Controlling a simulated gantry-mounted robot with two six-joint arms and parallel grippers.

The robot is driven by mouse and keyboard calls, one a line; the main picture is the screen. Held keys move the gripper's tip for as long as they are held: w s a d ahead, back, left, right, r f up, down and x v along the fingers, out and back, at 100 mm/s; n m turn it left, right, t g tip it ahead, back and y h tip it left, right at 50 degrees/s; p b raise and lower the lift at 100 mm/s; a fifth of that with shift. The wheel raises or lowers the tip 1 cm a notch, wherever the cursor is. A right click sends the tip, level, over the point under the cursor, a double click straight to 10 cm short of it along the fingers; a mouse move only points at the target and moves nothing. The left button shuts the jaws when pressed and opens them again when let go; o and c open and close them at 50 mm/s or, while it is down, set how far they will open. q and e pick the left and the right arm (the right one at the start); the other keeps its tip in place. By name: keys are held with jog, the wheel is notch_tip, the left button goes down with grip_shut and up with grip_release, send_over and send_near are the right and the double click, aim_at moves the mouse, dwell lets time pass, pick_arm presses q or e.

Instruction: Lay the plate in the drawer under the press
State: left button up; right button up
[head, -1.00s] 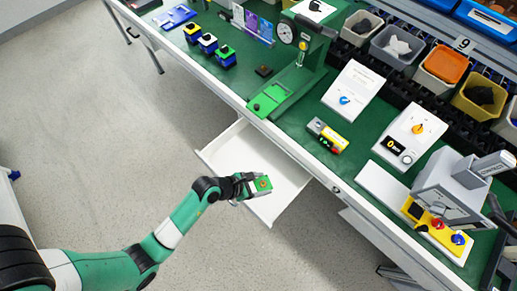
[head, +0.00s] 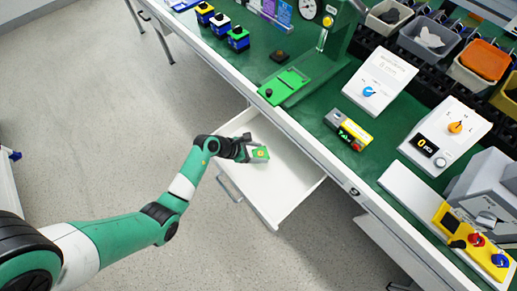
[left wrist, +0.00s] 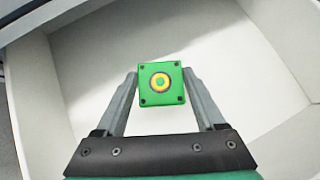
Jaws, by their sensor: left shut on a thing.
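The plate (left wrist: 161,84) is a small green square with dark corner dots and a yellow ringed centre. My left gripper (head: 252,152) is shut on it, one finger on each side, as the left wrist view shows. The plate also shows in the head view (head: 260,153). The white drawer (head: 293,199) is pulled open under the bench, and its inside (left wrist: 230,60) fills much of the left wrist view. The plate is over the drawer; its height above the floor of the drawer is hard to tell. The green press (head: 284,86) stands on the bench above the drawer. My right gripper is not in view.
The green-topped bench (head: 232,66) has its front edge just above the drawer. On it are a small yellow and grey box (head: 348,130), a white box with a blue knob (head: 378,78) and one with an orange knob (head: 446,132). The drawer looks otherwise empty.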

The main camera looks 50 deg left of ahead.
aim_at(258, 156)
pick_arm(q)
jog(key=f+b, duration=0.2)
jog(key=f, duration=0.1)
jog(key=f+b, duration=0.1)
jog(key=shift+w+a+f, duration=0.15)
jog(key=shift+w+a, duration=0.05)
jog(key=shift+a, duration=0.1)
jog(key=shift+s+r, duration=0.1)
jog(key=shift+r, duration=0.1)
jog(key=shift+f, duration=0.1)
jog(key=o, duration=1.5)
